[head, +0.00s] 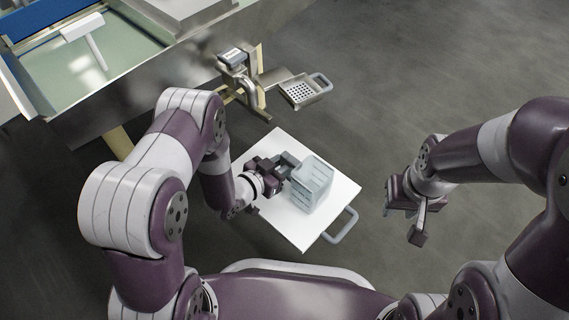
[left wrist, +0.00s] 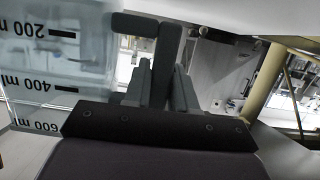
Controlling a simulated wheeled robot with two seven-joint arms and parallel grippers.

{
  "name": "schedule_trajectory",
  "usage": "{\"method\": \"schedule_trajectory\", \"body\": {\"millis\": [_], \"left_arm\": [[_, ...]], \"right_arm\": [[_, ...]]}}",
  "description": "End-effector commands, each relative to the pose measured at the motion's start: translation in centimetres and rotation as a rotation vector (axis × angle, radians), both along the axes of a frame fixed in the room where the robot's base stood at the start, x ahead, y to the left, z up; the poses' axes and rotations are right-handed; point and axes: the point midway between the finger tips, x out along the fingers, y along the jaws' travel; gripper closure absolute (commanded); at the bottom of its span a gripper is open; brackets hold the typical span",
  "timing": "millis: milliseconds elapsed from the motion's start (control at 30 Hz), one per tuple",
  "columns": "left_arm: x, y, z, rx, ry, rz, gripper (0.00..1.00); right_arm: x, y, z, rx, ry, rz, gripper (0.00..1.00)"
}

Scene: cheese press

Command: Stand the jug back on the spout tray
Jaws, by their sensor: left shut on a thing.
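The translucent jug (head: 314,184) is over a white tabletop (head: 278,222) in the head view. My left gripper (head: 286,166) is shut on the jug at its left side, where the handle is mostly hidden by the fingers. In the left wrist view the jug (left wrist: 60,62) shows its ml marks upside down, beside my left gripper (left wrist: 160,75). I cannot tell whether the jug touches the tabletop. The spout tray (head: 300,92), a small perforated metal tray, sits empty beyond the tabletop. My right gripper (head: 408,214) is open and empty, off to the right.
A metal spout with a valve (head: 246,82) comes off the vat beside the spout tray. The large metal vat (head: 150,92) fills the upper left, with a white-headed tool (head: 84,28) in it. The tabletop has a grey handle (head: 344,226). Bare floor lies to the right.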

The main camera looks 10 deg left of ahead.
Motion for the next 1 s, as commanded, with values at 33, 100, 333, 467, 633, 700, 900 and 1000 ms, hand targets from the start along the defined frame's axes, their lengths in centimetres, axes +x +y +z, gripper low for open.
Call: {"method": "schedule_trajectory", "body": {"millis": [33, 100, 333, 467, 633, 700, 900, 1000], "left_arm": [[0.0, 0.0, -0.3, 0.000, 0.000, 0.000, 1.00], [0.0, 0.0, -0.2, 0.000, 0.000, 0.000, 0.55], [0.0, 0.0, -0.2, 0.000, 0.000, 0.000, 0.49], [0.0, 0.0, 0.3, -0.001, -0.001, 0.000, 0.49], [-1.8, 1.4, 1.4, 0.000, 0.004, 0.005, 0.49], [-3.0, 2.3, 2.0, -0.001, 0.004, 0.006, 0.49], [-6.5, 4.9, 3.3, -0.001, 0.003, 0.008, 0.49], [-7.9, 5.9, 3.7, -0.001, 0.002, 0.007, 0.49]], "right_arm": [[0.0, 0.0, -0.2, 0.000, 0.000, 0.000, 0.62], [0.0, 0.0, -0.1, 0.000, 0.000, 0.000, 0.62], [0.0, 0.0, -0.1, 0.000, 0.000, 0.000, 0.62], [0.0, 0.0, 0.2, 0.000, 0.001, 0.000, 0.62], [0.0, 0.0, 2.2, 0.000, 0.000, 0.000, 0.62], [0.0, 0.0, 3.2, 0.000, 0.000, 0.000, 0.62], [0.0, 0.0, 5.7, 0.000, 0.000, 0.000, 0.62], [0.0, 0.0, 6.6, 0.000, 0.000, 0.000, 0.62]]}}
